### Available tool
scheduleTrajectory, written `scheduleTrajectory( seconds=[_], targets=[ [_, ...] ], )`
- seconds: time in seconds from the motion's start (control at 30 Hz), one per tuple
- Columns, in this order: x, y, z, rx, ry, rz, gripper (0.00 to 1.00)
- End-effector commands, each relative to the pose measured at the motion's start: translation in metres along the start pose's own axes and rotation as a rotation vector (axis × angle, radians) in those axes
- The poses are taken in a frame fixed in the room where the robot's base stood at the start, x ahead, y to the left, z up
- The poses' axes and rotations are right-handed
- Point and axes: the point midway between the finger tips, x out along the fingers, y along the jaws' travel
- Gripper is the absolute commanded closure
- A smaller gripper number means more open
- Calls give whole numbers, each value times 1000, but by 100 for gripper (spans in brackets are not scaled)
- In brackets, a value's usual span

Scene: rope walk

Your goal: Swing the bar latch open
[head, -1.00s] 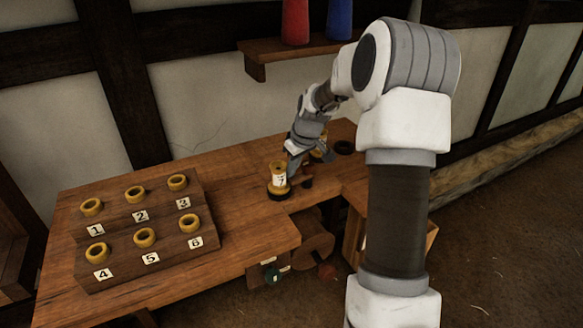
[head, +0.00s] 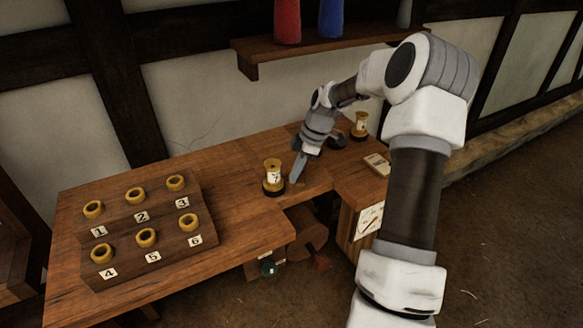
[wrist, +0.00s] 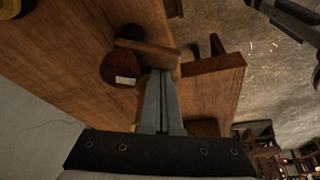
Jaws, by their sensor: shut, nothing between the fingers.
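My gripper (head: 294,179) points down at the bench in the head view, just right of a gold spool (head: 273,177) labelled 7. In the wrist view its fingers (wrist: 161,73) are together and empty. Their tips are at a short wooden bar (wrist: 148,54), which looks like the bar latch. I cannot tell whether they touch it. The bar lies across the picture beside a round dark-wood piece (wrist: 118,70) with a white label. I cannot make out the bar's pivot. In the head view I cannot clearly pick the bar out.
The bench (head: 235,215) carries a rack (head: 165,255) of gold rings numbered 1 to 6 on the left. Another spool (head: 360,125) and a small pale box (head: 377,163) stand to the right. A shelf (head: 300,55) with red and blue spools hangs above.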

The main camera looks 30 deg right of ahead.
Motion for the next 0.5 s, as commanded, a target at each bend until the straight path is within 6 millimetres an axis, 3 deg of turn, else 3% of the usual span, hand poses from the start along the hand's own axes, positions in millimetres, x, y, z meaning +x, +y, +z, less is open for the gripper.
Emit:
scheduleTrajectory(
  seconds=[0.23, 0.5],
  targets=[
    [-3, -2, 7, -154, 1, -54, 100],
    [-4, -4, 10, -149, 0, -52, 100]
  ],
)
